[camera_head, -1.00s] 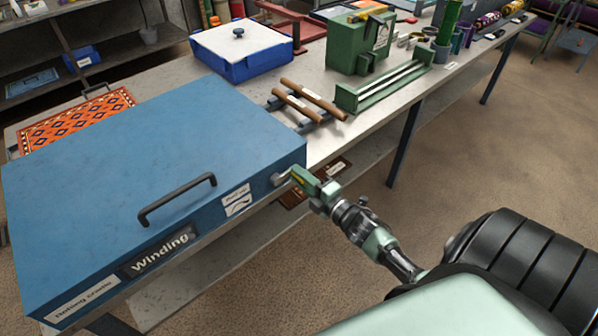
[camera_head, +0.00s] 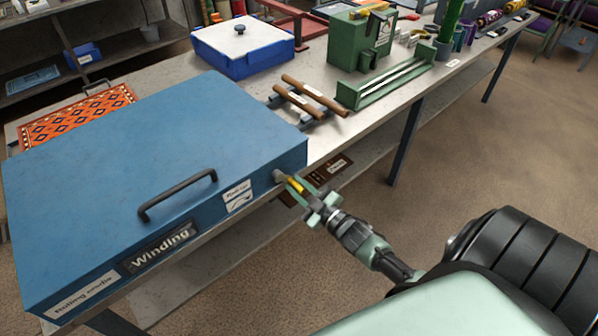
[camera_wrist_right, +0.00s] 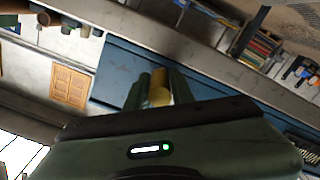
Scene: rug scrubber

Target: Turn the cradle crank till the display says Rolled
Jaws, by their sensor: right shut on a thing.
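The blue rolling cradle (camera_head: 150,150) lies on the bench at the left with its lid shut. The display (camera_head: 157,248) on its front reads "Winding". The crank (camera_head: 281,177) comes out of the cradle's front near the right corner, with a yellow handle (camera_head: 296,186). My right gripper (camera_head: 304,189) is shut on the yellow handle; in the right wrist view the handle (camera_wrist_right: 160,92) sits between the fingers. A label with a curved arrow (camera_head: 238,197) is left of the crank. An orange patterned rug (camera_head: 75,117) sticks out behind the cradle. My left gripper is not in view.
Two brown rollers (camera_head: 313,98) rest on a rack right of the cradle. A green trough (camera_head: 385,88), a green machine (camera_head: 359,42) and a blue tub with a white lid (camera_head: 242,48) stand farther back. The floor (camera_head: 470,150) in front is clear.

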